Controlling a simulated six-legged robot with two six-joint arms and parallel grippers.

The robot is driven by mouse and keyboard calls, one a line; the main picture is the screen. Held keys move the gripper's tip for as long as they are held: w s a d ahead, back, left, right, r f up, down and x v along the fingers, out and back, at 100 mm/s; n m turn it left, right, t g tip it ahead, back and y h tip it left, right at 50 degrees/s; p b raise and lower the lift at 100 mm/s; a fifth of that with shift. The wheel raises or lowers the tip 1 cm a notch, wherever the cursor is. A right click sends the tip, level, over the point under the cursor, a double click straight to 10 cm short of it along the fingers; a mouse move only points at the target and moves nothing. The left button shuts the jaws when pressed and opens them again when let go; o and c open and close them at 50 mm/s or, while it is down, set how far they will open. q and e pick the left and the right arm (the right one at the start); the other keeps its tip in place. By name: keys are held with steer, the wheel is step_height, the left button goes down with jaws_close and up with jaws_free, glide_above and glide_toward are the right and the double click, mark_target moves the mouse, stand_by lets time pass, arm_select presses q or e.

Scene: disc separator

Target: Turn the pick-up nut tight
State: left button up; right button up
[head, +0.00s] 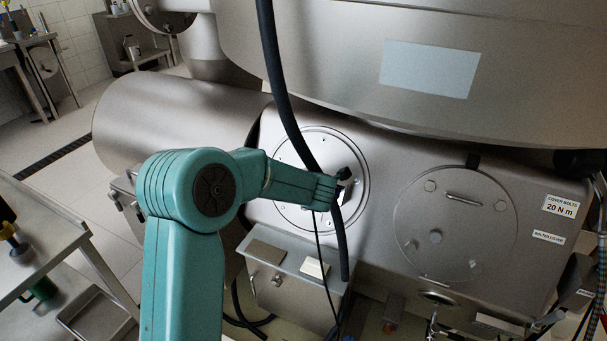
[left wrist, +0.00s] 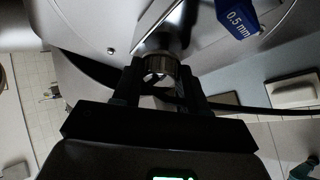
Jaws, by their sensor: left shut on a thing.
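My left gripper (head: 340,186) reaches in from the left to the round flanged opening (head: 290,150) on the steel housing. In the left wrist view, the fingers of my left gripper (left wrist: 161,82) stand on either side of a knurled metal nut (left wrist: 158,69) and are shut on it. The nut sits at the end of a metal body in front of the round plate. A blue tag marked 0.5 mm (left wrist: 238,17) is just to the right of the nut. In the head view the gripper and a black hose hide the nut. My right gripper is not in view.
A thick black hose (head: 283,100) hangs down past my left gripper. A round bolted cover (head: 455,240) with a handle is to the right. A small shelf (head: 290,262) with two flat blocks is below. A steel bench (head: 60,238) stands at the left.

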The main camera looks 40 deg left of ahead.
arm_select(q)
steer(key=n+h+p, duration=0.1)
steer(key=n+p, duration=0.1)
steer(key=p, duration=0.2)
steer(key=r+n+h+p, duration=0.1)
steer(key=n+p, duration=0.1)
steer(key=p, duration=0.2)
steer(key=n+g+h+p, duration=0.1)
steer(key=n+h+p, duration=0.1)
steer(key=p, duration=0.2)
steer(key=shift+a+r+n+p, duration=0.15)
steer(key=shift+a+n+p, duration=0.15)
steer(key=n+h+p, duration=0.3)
steer(key=n+p, duration=0.1)
steer(key=p, duration=0.9)
steer(key=shift+a+t, duration=0.15)
steer(key=shift+t, duration=0.25)
steer(key=shift+f+n+h+p, duration=0.3)
steer(key=shift+f+n+p, duration=0.2)
steer(key=shift+p, duration=0.4)
steer(key=o, duration=1)
steer(key=shift+o, duration=0.2)
